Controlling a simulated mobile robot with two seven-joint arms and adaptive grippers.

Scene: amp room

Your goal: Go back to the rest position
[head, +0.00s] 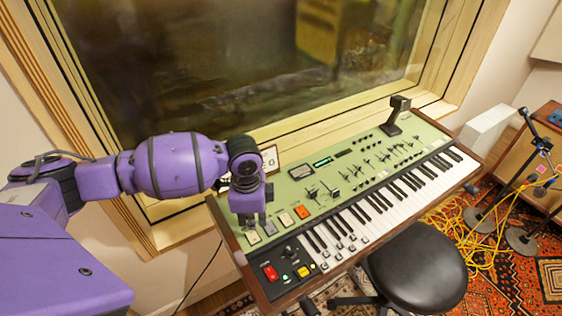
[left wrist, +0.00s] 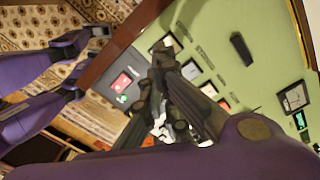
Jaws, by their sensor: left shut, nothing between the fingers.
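My left arm comes in from the left in the head view and bends down at the wrist. My left gripper (head: 249,226) points down over the left end of the green keyboard synthesizer (head: 322,187), near its buttons. Its fingers are shut and empty. In the left wrist view the dark left gripper (left wrist: 163,50) shows in front of the green panel (left wrist: 222,28). Whether the fingertips touch the panel cannot be told. My right gripper cannot be made out in either view.
A black round stool (head: 418,268) stands before the keys. A large window (head: 240,60) is behind the synthesizer. Yellow cables (head: 462,232) and stands lie on the patterned rug (head: 505,285) at right, beside a wooden cabinet (head: 520,165). A dark device (head: 396,112) stands on the synthesizer's far end.

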